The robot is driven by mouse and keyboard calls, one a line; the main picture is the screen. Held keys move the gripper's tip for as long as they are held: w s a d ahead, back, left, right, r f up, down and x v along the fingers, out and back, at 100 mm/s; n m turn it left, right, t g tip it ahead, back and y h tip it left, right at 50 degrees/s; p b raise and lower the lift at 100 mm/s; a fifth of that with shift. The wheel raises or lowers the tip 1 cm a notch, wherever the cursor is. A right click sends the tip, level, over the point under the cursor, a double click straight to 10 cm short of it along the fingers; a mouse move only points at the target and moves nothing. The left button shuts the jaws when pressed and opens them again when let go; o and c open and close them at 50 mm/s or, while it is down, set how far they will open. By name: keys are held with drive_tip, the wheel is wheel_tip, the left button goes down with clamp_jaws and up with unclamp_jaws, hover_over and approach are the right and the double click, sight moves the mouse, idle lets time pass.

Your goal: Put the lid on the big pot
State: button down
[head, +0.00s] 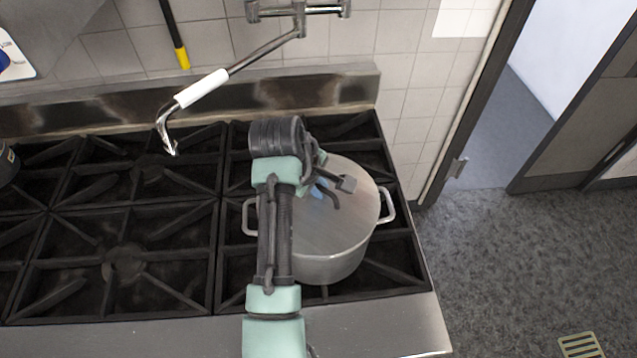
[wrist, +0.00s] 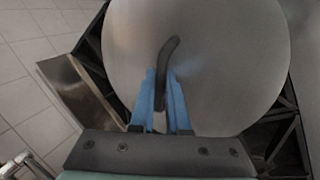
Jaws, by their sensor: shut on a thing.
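The big pot (head: 330,267) is a steel pot with two side handles, standing on the right end of the stove. The round metal lid (head: 335,225) lies over its mouth, roughly in line with the rim; I cannot tell whether it rests fully on it. My gripper (head: 325,190) is above the lid, partly hidden by my arm. In the wrist view, the blue fingers of my gripper (wrist: 162,90) are shut on the dark curved handle of the lid (wrist: 235,60). The lid hides the inside of the pot.
The stove's black grates (head: 125,262) are bare left of the pot. A faucet (head: 205,88) on the wall reaches over the stove, left of my arm. A dark object (head: 7,165) stands at the far left edge. Open floor (head: 525,270) lies to the right.

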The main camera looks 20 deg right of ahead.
drive_tip(key=shift+f, duration=0.4)
drive_tip(key=c, duration=0.8)
unclamp_jaws()
drive_tip(key=shift+s+f, duration=0.1)
drive_tip(key=shift+a, duration=0.1)
